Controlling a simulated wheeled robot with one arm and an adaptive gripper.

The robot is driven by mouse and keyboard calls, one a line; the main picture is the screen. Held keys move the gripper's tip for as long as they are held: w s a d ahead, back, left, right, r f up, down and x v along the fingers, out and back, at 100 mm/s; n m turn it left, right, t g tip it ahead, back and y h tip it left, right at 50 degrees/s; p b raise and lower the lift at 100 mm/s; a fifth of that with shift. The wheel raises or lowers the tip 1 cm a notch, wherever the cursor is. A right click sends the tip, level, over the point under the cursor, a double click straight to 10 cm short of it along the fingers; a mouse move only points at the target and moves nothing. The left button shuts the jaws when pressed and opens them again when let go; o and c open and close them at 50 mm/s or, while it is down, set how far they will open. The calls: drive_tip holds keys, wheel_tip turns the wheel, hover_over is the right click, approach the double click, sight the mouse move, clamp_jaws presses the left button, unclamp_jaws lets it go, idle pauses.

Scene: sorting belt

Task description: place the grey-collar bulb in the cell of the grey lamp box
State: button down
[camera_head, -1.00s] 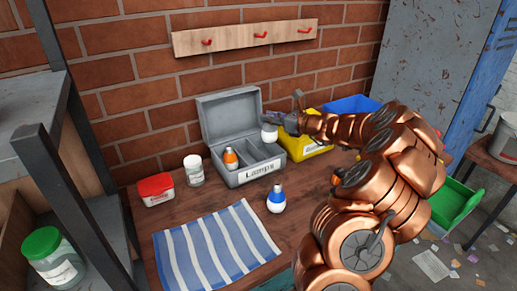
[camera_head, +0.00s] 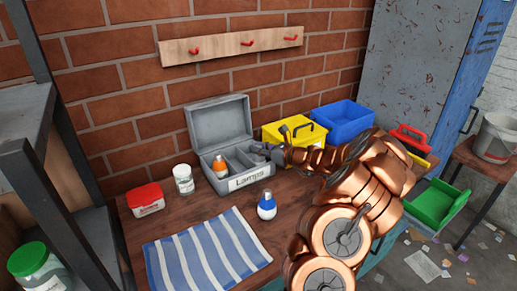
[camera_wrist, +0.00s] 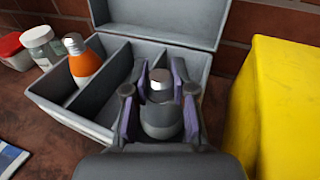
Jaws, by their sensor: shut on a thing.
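The grey lamp box (camera_head: 218,122) stands open on the bench with its lid up; it also shows in the wrist view (camera_wrist: 75,121). It has three cells. An orange-collar bulb (camera_head: 220,166) stands in the left cell, and the middle cell looks empty. My gripper (camera_head: 264,151) is at the right cell. In the wrist view my gripper (camera_wrist: 161,84) is shut on the grey-collar bulb (camera_wrist: 161,118), whose silver cap faces up between the fingers. The bulb's lower part is hidden, so I cannot tell whether it touches the cell floor.
A yellow bin (camera_head: 283,130) stands close right of the box, a blue bin (camera_head: 343,118) beyond it. A blue-collar bulb (camera_head: 267,207) stands in front of the box. A striped cloth (camera_head: 205,255), a white jar (camera_head: 183,180) and a red-lidded tub (camera_head: 146,199) are at left.

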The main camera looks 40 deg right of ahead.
drive_tip(key=c, duration=0.8)
unclamp_jaws()
drive_tip(key=shift+f, duration=0.1)
drive_tip(key=shift+c, duration=0.2)
